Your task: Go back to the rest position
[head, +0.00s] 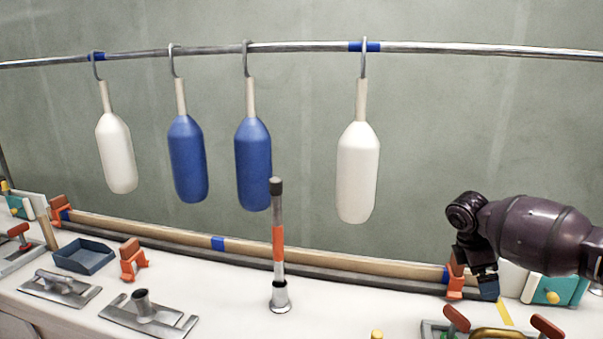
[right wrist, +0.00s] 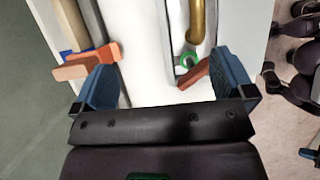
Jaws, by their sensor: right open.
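My right gripper (head: 489,285) hangs over the right part of the white bench, fingers pointing down. In the right wrist view the right gripper (right wrist: 170,88) has its two blue fingers wide apart with nothing between them. Below it are an orange clamp (right wrist: 88,62) at the left and a metal plate tool with a brass handle (right wrist: 196,22) at the right. My left gripper does not show in the head view.
Two white fenders (head: 357,172) (head: 116,153) and two blue fenders (head: 187,160) (head: 253,163) hang from a metal rail (head: 300,47). A wooden strip (head: 180,233) runs along the bench's back. An upright post (head: 278,245), a blue tray (head: 84,256) and metal plates (head: 148,318) occupy the bench (head: 230,290).

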